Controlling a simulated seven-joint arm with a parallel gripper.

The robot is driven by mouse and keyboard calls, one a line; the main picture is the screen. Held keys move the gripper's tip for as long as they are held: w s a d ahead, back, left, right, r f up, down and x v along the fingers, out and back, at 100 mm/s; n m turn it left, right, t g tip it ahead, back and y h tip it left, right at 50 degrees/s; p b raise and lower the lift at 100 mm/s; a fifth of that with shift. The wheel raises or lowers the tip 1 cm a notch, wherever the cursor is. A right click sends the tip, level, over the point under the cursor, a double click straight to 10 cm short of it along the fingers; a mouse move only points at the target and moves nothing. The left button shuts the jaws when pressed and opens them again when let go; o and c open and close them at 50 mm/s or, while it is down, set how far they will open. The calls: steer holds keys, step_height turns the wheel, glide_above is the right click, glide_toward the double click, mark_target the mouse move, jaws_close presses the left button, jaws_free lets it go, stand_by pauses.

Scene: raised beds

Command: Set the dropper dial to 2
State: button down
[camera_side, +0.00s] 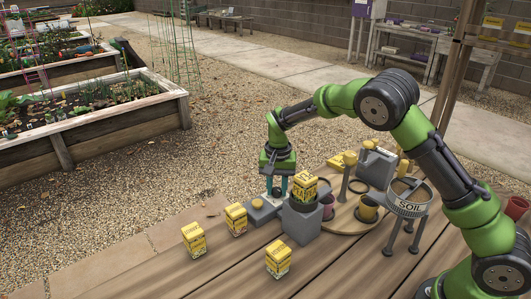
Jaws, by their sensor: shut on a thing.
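The dropper (301,224) is a grey block-shaped device on the wooden table, with a yellow seed box (304,188) in its top. A low grey part (262,213) with a small yellow knob sits to its left. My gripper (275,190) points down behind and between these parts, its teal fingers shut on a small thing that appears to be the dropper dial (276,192). The fingers and the dropper hide most of the dial, and its numbers and setting cannot be read.
Three yellow boxes stand on the table: left (194,240), middle (236,219) and front (278,259). A soil sieve (408,198) on legs stands further right.

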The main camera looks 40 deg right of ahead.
mark_target(278, 189)
steer(key=m, duration=0.5)
steer(key=shift+m, duration=0.3)
steer(key=m, duration=0.6)
steer(key=shift+r, duration=0.1)
stand_by(0.4)
steer(key=c, duration=0.8)
jaws_free()
step_height(278, 189, up, 17)
steer(key=shift+f, duration=0.1)
